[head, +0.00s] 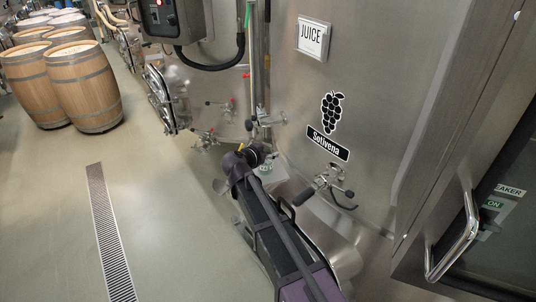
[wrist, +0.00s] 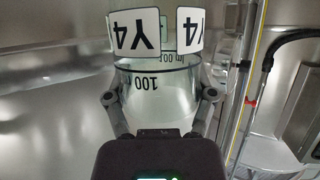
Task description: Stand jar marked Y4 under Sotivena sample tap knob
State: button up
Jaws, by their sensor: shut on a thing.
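In the head view my gripper (head: 264,157) is beside the lower left of the Sotivena vat, partly hidden by my arm. The steel vat (head: 375,105) bears a grape sign and the Sotivena label (head: 328,145). Below the label is a valve fitting (head: 325,180); another fitting (head: 266,119) is further left. I cannot tell which is the sample tap knob.
A hose and a red-yellow upright (wrist: 246,90) stand right of the jar in the wrist view. A control box (head: 172,18) hangs above. Wooden barrels (head: 85,90) stand far left. The floor around the drain grate (head: 110,235) is clear. A cabinet handle (head: 455,245) sticks out at right.

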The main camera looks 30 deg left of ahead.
jog(key=shift+f, duration=0.2)
jog(key=o, duration=1.2)
jog(key=shift+r, duration=0.2)
jog(key=shift+s+r+p, duration=0.3)
jog(key=shift+s+p, duration=0.05)
jog(key=shift+s, duration=0.2)
jog(key=d+p+v, duration=0.1)
jog(key=p+v, duration=0.3)
jog(key=v, duration=0.6)
jog(key=shift+s+a, duration=0.4)
jog(key=shift+a, duration=0.15)
